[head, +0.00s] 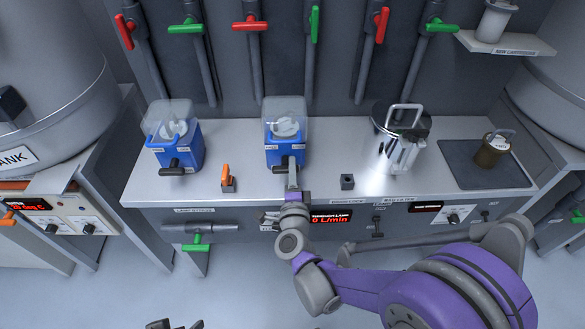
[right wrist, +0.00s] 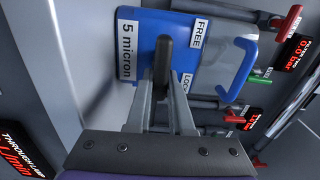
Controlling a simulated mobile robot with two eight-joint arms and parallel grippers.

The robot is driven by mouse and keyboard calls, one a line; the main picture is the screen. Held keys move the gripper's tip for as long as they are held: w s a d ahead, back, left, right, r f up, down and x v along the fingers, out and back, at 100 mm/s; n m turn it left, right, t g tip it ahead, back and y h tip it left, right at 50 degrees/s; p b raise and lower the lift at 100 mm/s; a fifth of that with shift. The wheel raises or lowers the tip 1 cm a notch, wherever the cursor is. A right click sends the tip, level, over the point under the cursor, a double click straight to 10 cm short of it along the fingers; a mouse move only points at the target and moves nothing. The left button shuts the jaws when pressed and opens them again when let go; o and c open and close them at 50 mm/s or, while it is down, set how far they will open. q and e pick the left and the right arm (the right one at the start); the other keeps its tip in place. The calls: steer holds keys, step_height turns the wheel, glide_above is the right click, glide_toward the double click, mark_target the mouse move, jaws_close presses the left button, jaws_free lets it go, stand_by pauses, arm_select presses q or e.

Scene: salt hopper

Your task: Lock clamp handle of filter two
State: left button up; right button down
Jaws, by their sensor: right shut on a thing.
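In the head view, the middle blue filter housing (head: 288,150) with a clear top stands on the steel bench. In the right wrist view, the blue housing (right wrist: 205,72) carries "5 micron", "FREE" and "LOCK" labels. My right gripper (head: 291,183) is at its front. In the right wrist view, my right gripper (right wrist: 162,95) is shut on the black clamp handle (right wrist: 163,62), whose end shows between the fingers. The handle lies beside the labels; its exact setting is unclear. Dark parts of what looks like my left gripper (head: 176,325) show at the bottom edge of the head view.
A second blue filter (head: 178,148) with a black handle stands left. Between the filters is an orange-handled part (head: 227,180). A small dark block (head: 347,182) and a steel canister (head: 400,140) are to the right. Red and green valves line the back wall.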

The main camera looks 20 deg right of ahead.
steer(key=c, duration=0.8)
jaws_free()
steer(key=shift+s, duration=0.1)
steer(key=v, duration=1)
steer(key=shift+s+p, duration=0.3)
steer(key=shift+a, duration=0.1)
